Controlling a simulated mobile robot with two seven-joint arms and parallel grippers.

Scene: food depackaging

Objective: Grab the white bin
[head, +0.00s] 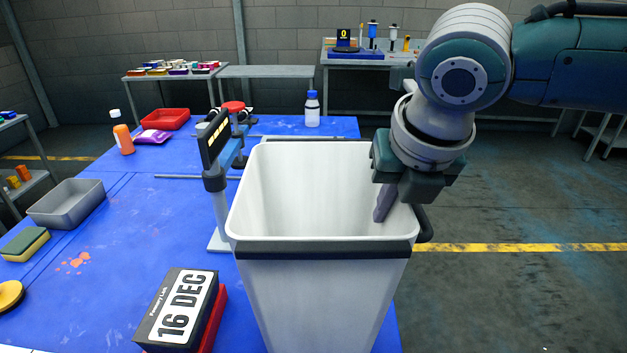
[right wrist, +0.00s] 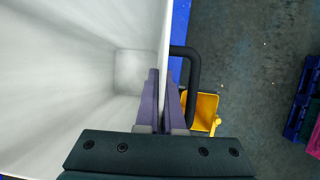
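The white bin (head: 318,300) stands upright and large in the middle of the head view, open at the top, with a dark band on its front rim and a black handle on its right side. Its pale inside fills the left of the right wrist view (right wrist: 70,70). My right gripper (head: 390,205) is at the bin's right rim. One purple finger is inside the bin and the other is outside, close together on the wall in the right wrist view (right wrist: 162,105). It looks shut on that wall. My left gripper is not in view.
The blue table (head: 120,220) holds a grey metal tray (head: 68,204), a sponge (head: 24,244), a black 16 DEC box (head: 180,310), a scale (head: 216,170), a red tray (head: 166,119) and bottles. Open floor (head: 520,290) lies right of the bin.

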